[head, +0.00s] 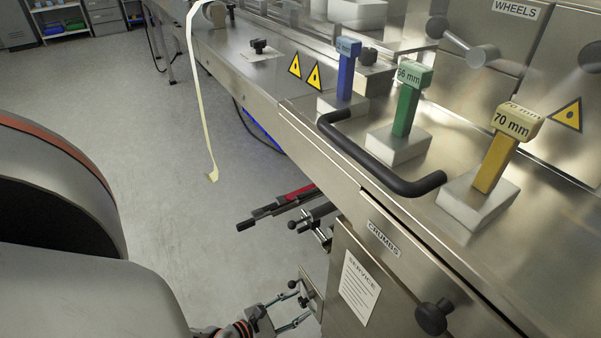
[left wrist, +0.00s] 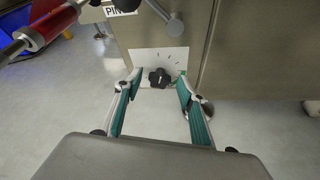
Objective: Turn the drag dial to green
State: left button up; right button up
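The drag dial (left wrist: 159,77) is a black lobed knob on a white plate (left wrist: 155,56) with small dark marks around it, on the front of a metal cabinet. In the head view the dial (head: 303,301) is small and low down. My left gripper (left wrist: 160,84) is open, with one teal finger on each side of the dial and a gap to both. It also shows at the bottom of the head view (head: 291,311). A little green shows by the right fingertip; I cannot tell whether it is a plate mark. The pointer's setting is too small to read. My right gripper is out of view.
A red cylinder (left wrist: 47,25) on a rod juts out at the upper left of the wrist view. A grey lever (left wrist: 172,22) hangs above the plate. In the head view, a black handle (head: 375,165) and a CRUMBS drawer knob (head: 433,317) stick out. Open floor lies left.

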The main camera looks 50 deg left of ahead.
pick_arm(q)
jog(key=shift+w+f, duration=0.2)
jog(key=shift+w, duration=0.35)
jog(key=c, duration=1.1)
jog(key=shift+c, duration=0.2)
jog(key=shift+d+m+y, duration=0.1)
jog(key=shift+m+y, duration=0.6)
jog(key=shift+m, duration=0.2)
jog(key=shift+s+d+f+m+t+y, duration=0.1)
jog(key=shift+m+t+y, duration=0.25)
jog(key=shift+m, duration=0.4)
jog(key=shift+f+m+t+y, duration=0.15)
jog(key=shift+m+y, duration=0.3)
jog(key=shift+m, duration=0.3)
